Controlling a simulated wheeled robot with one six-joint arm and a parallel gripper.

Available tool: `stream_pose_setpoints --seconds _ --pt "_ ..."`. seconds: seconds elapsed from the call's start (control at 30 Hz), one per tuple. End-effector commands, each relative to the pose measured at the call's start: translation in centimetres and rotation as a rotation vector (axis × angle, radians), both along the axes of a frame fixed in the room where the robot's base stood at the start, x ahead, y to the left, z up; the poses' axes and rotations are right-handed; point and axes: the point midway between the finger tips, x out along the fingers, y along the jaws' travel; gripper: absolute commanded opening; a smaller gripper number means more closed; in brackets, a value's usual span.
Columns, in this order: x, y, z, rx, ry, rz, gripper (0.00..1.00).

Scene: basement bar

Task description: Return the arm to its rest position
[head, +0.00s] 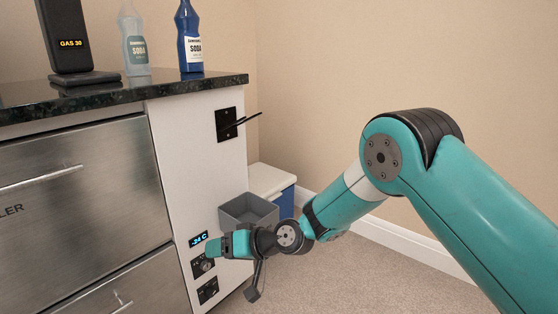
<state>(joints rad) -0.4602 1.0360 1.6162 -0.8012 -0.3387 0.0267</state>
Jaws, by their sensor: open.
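My teal arm comes in from the right edge, rises to a dark elbow joint, then bends down and left. My gripper (214,247) is at its far end, low in front of the white side panel (185,165) of the counter, close to a control knob (202,265). I see nothing held in it. The jaws are small and partly hidden by the wrist, and I cannot tell whether they touch the knob. A small dark part hangs below the wrist.
A grey open bin (249,212) and a white and blue box (273,187) stand just behind the wrist. A black lever (240,121) sticks out from the panel. Bottles (190,40) and a GAS display (70,44) stand on the dark countertop (120,91). Carpet (400,265) is clear at right.

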Motion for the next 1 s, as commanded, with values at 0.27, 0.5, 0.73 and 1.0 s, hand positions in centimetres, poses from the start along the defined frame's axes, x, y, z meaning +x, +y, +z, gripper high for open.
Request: stream_pose_setpoints --seconds 0.27,0.5,0.73,1.0 --pt "-5.9 -8.4 11.7 -0.265 0.015 0.091 0.61" --pt "-15.1 -17.2 17.2 -0.493 0.075 0.128 0.61" --pt "-22.9 -23.4 18.5 -0.648 0.145 0.138 0.61" --pt "-28.6 -27.6 20.3 -0.751 0.209 0.138 0.61"
